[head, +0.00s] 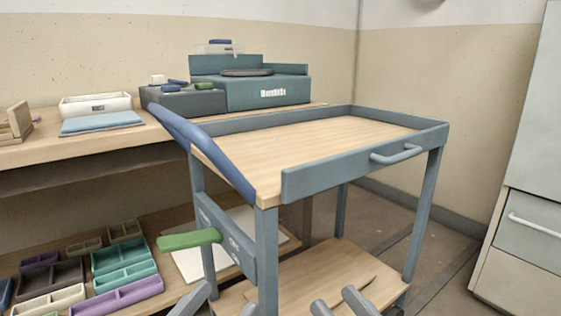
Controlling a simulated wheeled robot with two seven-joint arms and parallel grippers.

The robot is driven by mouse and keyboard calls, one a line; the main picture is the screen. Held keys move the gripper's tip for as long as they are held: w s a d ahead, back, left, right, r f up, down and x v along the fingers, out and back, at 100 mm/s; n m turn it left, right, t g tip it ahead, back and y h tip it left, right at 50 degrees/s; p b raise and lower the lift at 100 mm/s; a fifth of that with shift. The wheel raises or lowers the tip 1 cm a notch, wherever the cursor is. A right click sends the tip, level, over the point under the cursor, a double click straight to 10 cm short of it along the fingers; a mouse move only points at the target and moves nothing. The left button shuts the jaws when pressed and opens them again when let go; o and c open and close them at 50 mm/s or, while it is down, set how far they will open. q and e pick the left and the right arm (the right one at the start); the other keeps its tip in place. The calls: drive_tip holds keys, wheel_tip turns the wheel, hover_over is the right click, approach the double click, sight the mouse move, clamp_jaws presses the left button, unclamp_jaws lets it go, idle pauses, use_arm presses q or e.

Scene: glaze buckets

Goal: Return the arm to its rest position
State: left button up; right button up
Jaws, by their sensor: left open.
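My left gripper (220,304) shows at the bottom edge, left of the picture's middle, as two grey fingertips set apart. It is open with nothing seen between the tips. My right gripper (339,304) shows at the bottom edge, right of the middle. Its two grey fingertips are also apart, with a narrower gap and nothing seen between them. Both grippers appear in front of the lower part of the blue-grey cart (366,160). Most of both arms is out of view below.
The cart's wooden top is empty. A green lever (189,240) sticks out from its left side. A workbench (88,147) behind bears a white tray (96,104) and a teal machine (268,91). Coloured bins (125,264) stand low at left. A cabinet (528,205) stands at right.

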use_arm(q)
drive_tip(key=s+a+r+n+g+y+p, duration=0.2)
drive_tip(key=s+a+r+g+y+p, duration=0.2)
drive_tip(key=p, duration=2.9)
drive_tip(key=a+g+y, duration=0.2)
drive_tip(key=g+y, duration=0.1)
drive_tip(key=shift+s+a+g+y, duration=0.2)
drive_tip(key=shift+s+g+y, duration=0.1)
drive_tip(key=shift+s, duration=0.1)
use_arm(e)
drive_tip(key=s+d+r+m+g+h, duration=0.2)
drive_tip(key=s+d+r+g+h, duration=0.2)
drive_tip(key=d+g+h, duration=0.2)
drive_tip(key=shift+s+d+r+g+h, duration=0.2)
drive_tip(key=shift+s+g+h, duration=0.3)
drive_tip(key=shift+h, duration=0.4)
use_arm(q)
drive_tip(key=shift+r, duration=0.15)
use_arm(e)
drive_tip(key=shift+w, duration=0.15)
